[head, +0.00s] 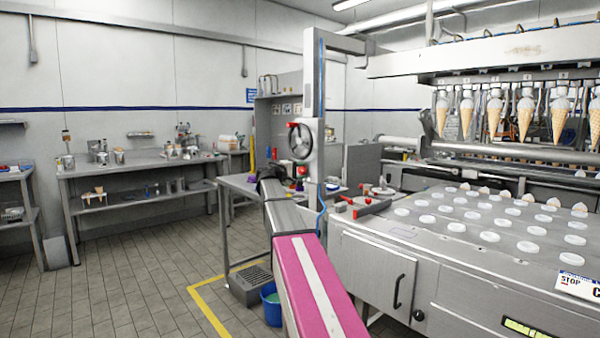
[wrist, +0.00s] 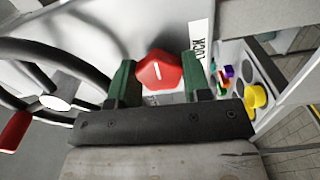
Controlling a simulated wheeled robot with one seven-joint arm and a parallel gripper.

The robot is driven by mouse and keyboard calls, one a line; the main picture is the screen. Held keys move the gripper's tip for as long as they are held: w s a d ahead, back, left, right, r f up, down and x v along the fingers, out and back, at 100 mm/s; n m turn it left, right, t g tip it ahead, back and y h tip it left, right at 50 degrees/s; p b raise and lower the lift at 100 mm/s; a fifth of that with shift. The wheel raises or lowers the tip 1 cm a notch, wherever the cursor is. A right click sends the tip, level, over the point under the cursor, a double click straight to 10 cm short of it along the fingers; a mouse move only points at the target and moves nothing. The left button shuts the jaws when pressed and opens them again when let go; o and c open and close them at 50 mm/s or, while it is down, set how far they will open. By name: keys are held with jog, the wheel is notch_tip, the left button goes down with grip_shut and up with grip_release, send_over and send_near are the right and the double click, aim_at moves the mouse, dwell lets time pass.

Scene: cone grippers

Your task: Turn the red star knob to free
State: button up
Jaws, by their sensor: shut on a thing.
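The red star knob (wrist: 160,70) shows in the wrist view on a pale metal face, with a short white line on its front. My gripper (wrist: 161,76) has a dark green finger on each side of the knob and is shut on it. A white label (wrist: 200,45) beside the knob carries sideways black letters that seem to read LOCK. No FREE label is visible.
A spoked dark handwheel (wrist: 55,90) with a red grip is close left of my gripper in the wrist view. The cone machine (head: 480,220) stands right of the post; tiled floor (head: 120,275) is open at left.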

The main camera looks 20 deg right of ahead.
jog(key=shift+n, duration=0.5)
jog(key=o, duration=0.9)
jog(key=v, duration=1.1)
